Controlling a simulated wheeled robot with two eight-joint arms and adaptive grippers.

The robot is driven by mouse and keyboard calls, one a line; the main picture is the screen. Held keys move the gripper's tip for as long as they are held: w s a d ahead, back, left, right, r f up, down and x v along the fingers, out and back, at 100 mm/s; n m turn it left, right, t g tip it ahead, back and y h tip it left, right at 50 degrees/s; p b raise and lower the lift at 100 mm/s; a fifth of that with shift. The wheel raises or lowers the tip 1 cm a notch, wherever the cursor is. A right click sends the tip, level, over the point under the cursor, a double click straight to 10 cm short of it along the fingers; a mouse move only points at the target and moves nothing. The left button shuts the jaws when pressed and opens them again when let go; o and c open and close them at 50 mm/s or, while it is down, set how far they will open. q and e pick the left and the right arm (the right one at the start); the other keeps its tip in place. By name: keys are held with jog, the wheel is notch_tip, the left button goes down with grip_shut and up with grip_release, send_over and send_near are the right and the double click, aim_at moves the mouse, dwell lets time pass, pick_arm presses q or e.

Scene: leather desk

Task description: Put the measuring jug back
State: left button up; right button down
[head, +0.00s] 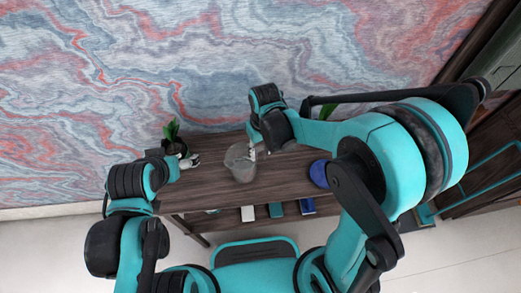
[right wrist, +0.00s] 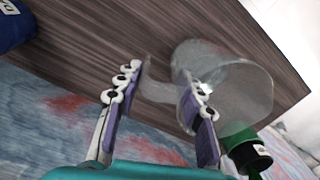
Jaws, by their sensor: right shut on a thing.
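The clear measuring jug (head: 240,166) is at the middle of the dark wooden desk in the head view. In the right wrist view the jug (right wrist: 245,95) is see-through and tilted in the picture. My right gripper (head: 256,150) is at the jug's right side in the head view. In the right wrist view my right gripper (right wrist: 165,90) has its fingers on either side of the jug's handle and is shut on it. I cannot tell whether the jug touches the desk. My left gripper (head: 188,161) is at the desk's left end, apart from the jug; its opening is too small to judge.
A potted plant (head: 173,132) stands at the desk's back left, close to my left gripper. A blue round thing (head: 319,173) is right of the jug. Several boxes, one blue (head: 307,206), sit on a lower shelf. Bare desktop (head: 210,190) shows left of the jug.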

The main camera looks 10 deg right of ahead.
jog(key=shift+f, duration=0.2)
jog(key=c, duration=1)
grip_release()
jog(key=shift+o, duration=0.2)
jog(key=shift+r, duration=0.15)
jog(key=shift+r, duration=0.35)
notch_tip(320, 180, up, 11)
jog(key=p, duration=0.4)
jog(key=s+d+r+m+t, duration=0.2)
jog(key=s+d+t, duration=0.1)
jog(key=d, duration=0.3)
jog(key=s+d+r+m+t, duration=0.2)
jog(key=s+d+r+t, duration=0.1)
jog(key=s+d+t, duration=0.1)
jog(key=shift+s+d+r+h, duration=0.25)
jog(key=shift+s+d+h, duration=0.05)
jog(key=shift+d, duration=0.55)
